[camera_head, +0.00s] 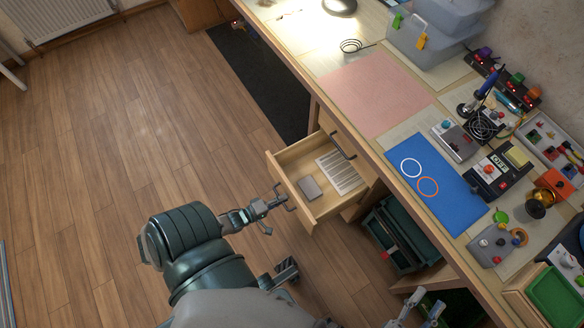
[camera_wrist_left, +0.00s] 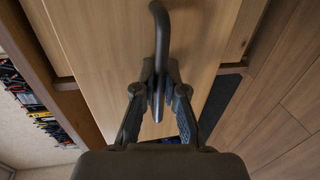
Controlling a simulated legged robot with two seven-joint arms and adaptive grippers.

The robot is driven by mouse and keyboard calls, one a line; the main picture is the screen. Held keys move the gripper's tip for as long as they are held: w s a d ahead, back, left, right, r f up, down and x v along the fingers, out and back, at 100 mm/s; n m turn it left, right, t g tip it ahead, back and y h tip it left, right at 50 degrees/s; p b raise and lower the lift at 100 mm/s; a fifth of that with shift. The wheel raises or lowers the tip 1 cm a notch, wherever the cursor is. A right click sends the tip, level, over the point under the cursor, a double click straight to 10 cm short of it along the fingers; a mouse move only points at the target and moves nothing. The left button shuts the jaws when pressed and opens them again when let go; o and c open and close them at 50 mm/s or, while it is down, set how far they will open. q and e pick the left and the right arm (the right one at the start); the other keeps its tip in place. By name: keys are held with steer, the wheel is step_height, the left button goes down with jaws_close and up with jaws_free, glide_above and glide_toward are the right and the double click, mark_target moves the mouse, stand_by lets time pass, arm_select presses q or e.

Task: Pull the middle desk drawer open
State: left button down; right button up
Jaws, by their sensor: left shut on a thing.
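A light wooden desk drawer (camera_head: 290,167) stands pulled out from under the bench, below another drawer front with a dark handle (camera_head: 343,146). It holds a grey flat box and a striped white sheet. My left gripper (camera_head: 274,204) is at the drawer's front, shut on its dark bar handle (camera_head: 289,197). In the left wrist view, the fingers (camera_wrist_left: 159,95) close around the curved handle (camera_wrist_left: 160,30) in front of the wooden drawer front (camera_wrist_left: 110,40). My right gripper (camera_head: 428,308) is empty at the bottom edge, its fingers apart. Anything below the open drawer is mostly hidden.
The bench top holds a pink mat (camera_head: 375,92), a blue mat (camera_head: 436,182) and several tools and devices. A green toolbox (camera_head: 396,236) stands under the bench, right of the drawer. The wooden floor (camera_head: 130,130) to the left is clear.

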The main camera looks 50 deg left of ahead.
arm_select(q)
steer(key=shift+s+f, duration=0.2)
steer(key=shift+s, duration=1.6)
arm_select(e)
steer(key=shift+w+f+g, duration=0.1)
steer(key=shift+f+g, duration=0.4)
steer(key=shift+f, duration=0.05)
arm_select(q)
steer(key=c, duration=1.2)
jaws_free()
steer(key=shift+w+a, duration=0.1)
steer(key=shift+r, duration=0.1)
steer(key=v, duration=1.2)
steer(key=shift+a, duration=0.1)
